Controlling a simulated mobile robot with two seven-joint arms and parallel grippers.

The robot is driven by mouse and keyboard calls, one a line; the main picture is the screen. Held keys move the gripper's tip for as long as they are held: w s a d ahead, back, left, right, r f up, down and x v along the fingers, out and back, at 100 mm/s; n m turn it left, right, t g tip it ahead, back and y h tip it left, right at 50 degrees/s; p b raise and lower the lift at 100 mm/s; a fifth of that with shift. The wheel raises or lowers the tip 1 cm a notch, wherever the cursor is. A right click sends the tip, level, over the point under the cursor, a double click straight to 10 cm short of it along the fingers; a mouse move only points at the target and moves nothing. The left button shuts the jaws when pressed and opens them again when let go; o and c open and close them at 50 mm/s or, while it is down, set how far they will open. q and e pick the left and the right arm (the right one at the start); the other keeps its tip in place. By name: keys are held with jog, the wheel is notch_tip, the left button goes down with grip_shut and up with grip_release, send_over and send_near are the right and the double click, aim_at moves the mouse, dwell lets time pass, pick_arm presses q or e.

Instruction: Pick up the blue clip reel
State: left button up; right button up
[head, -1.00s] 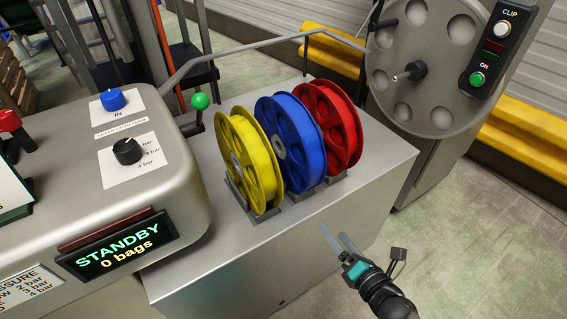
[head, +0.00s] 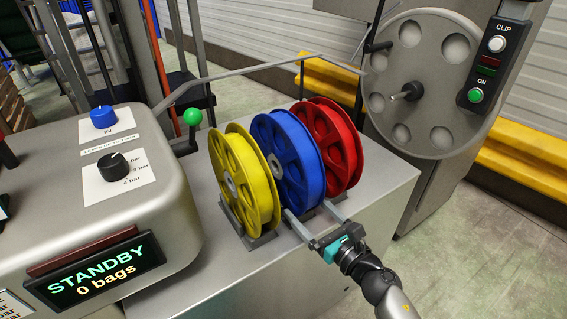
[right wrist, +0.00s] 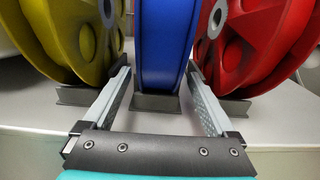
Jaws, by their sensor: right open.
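The blue clip reel (head: 289,160) stands upright in a rack on the metal cabinet top, between a yellow reel (head: 241,180) and a red reel (head: 333,145). My right gripper (head: 312,212) is open at the front of the blue reel, low down. In the right wrist view the blue reel (right wrist: 164,45) stands ahead, between the two spread fingers (right wrist: 163,95), with a gap on each side at the near ends. The finger tips reach beside the reel's lower rim; I cannot tell whether they touch it. My left gripper is out of view.
The yellow reel (right wrist: 65,40) and red reel (right wrist: 255,45) flank the fingers closely. A grey holder (right wrist: 157,103) sits under the blue reel. A machine with a standby display (head: 95,270) stands left, a grey disc (head: 425,85) behind right. The cabinet top (head: 385,180) is clear at right.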

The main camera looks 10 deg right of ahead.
aim_at(290, 192)
jog(key=shift+x, duration=3.3)
jog(key=shift+s+a+r, duration=0.1)
jog(key=shift+c, duration=0.2)
grip_shut()
jog(key=shift+r, duration=0.1)
